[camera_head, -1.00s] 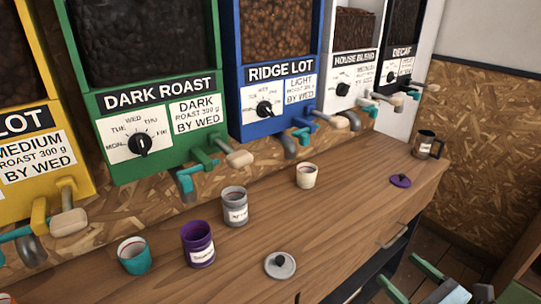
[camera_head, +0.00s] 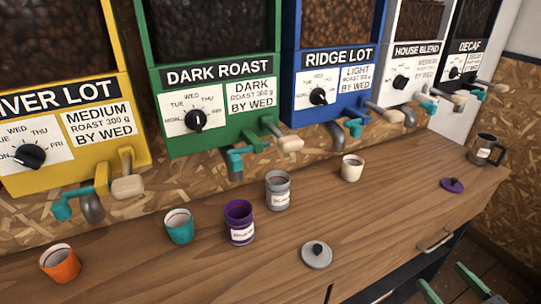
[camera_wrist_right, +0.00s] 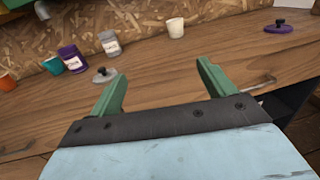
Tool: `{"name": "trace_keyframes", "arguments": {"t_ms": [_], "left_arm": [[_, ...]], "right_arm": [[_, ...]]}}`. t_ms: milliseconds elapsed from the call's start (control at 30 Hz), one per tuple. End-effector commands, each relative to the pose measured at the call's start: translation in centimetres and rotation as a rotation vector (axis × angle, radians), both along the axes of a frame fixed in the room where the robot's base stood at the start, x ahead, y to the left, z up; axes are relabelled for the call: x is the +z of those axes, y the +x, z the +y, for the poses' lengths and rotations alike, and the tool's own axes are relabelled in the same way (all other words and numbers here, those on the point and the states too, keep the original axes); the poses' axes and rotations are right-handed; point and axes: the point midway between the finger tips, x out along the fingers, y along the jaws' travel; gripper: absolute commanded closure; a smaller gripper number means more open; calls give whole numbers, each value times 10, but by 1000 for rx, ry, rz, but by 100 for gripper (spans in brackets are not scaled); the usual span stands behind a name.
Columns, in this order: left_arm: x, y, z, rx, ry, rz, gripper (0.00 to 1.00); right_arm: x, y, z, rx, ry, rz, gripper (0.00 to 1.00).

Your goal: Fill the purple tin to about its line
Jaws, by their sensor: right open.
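The purple tin (camera_head: 239,222) stands upright and open on the wooden counter, with a white label on its front. It also shows in the right wrist view (camera_wrist_right: 72,58). A purple lid (camera_head: 452,185) lies on the counter at the right. My right gripper (camera_head: 462,283) is at the lower right of the head view, low in front of the counter. In the right wrist view its two green fingers (camera_wrist_right: 160,80) are spread with nothing between them. It is well apart from the purple tin. My left gripper is not in view.
Yellow, green (camera_head: 215,95), blue, white and black dispensers line the wall, with spouts and levers. A grey tin (camera_head: 278,190), teal cup (camera_head: 179,226), orange cup (camera_head: 60,263), cream cup (camera_head: 352,168), grey lid (camera_head: 317,255) and dark mug (camera_head: 482,149) stand around. The counter's front right is clear.

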Motion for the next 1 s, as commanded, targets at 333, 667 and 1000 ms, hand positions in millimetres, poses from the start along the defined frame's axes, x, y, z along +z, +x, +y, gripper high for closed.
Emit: {"name": "trace_keyframes", "arguments": {"t_ms": [333, 667, 1000], "left_arm": [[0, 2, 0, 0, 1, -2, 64], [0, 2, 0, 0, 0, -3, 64], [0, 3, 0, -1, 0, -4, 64]], "right_arm": [[0, 0, 0, 0, 0, 0, 18], [-23, 2, -7, -43, 117, 70, 43], [-263, -50, -26, -609, 1234, 648, 87]]}}
